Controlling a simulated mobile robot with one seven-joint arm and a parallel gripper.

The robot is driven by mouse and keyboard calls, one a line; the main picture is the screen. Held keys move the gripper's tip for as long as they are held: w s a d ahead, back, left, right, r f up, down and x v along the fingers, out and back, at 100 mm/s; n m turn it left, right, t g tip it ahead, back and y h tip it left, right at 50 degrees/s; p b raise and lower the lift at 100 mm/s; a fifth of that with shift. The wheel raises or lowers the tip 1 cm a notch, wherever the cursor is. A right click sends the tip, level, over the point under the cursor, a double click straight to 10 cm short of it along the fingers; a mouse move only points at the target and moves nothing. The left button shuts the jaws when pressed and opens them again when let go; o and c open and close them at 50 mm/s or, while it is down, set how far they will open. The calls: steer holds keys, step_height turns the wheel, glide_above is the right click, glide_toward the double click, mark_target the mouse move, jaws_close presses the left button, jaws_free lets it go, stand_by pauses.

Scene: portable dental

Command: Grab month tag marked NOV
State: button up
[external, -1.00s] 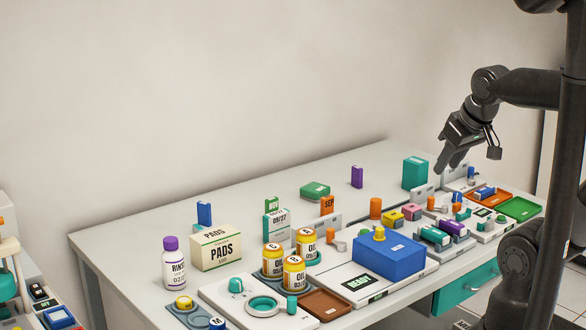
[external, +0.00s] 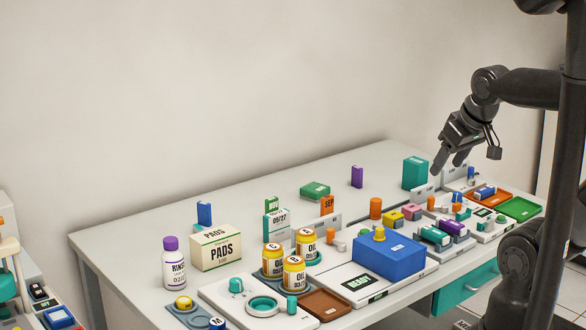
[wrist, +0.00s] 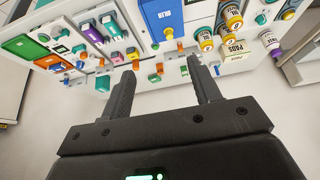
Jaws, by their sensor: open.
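The NOV tag (external: 272,203) is a small green upright tag in the external view. It stands behind a white and teal box marked 09/27 (external: 276,228), which hides its lower part. I cannot pick out the NOV lettering in the wrist view. My gripper (external: 448,163) is raised above the far right part of the table, well to the right of the tag. Its fingers are apart and empty, and it also shows in the wrist view (wrist: 160,72).
An orange SEP tag (external: 327,206) stands right of the NOV tag. Yellow oil jars (external: 294,273), a PADS box (external: 216,249) and a blue box (external: 390,258) crowd the front. A green block (external: 314,190) and a purple block (external: 357,177) lie behind, with clear table around them.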

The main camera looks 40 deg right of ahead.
steer(key=g, duration=0.1)
glide_above(274, 201)
steer(key=s, duration=0.3)
step_height(274, 201, down, 18)
steer(key=shift+n, duration=0.3)
steer(key=x, duration=0.5)
steer(key=shift+w+d+f, duration=0.1)
steer(key=shift+d+f, duration=0.15)
steer(key=shift+f, duration=0.15)
steer(key=shift+s+a+x, duration=0.1)
steer(key=shift+a+x, duration=0.1)
steer(key=shift+x, duration=1.1)
steer(key=shift+s+a+x, duration=0.1)
steer(key=shift+a+x, duration=0.05)
steer(key=shift+x, duration=1.15)
steer(key=shift+f, duration=0.1)
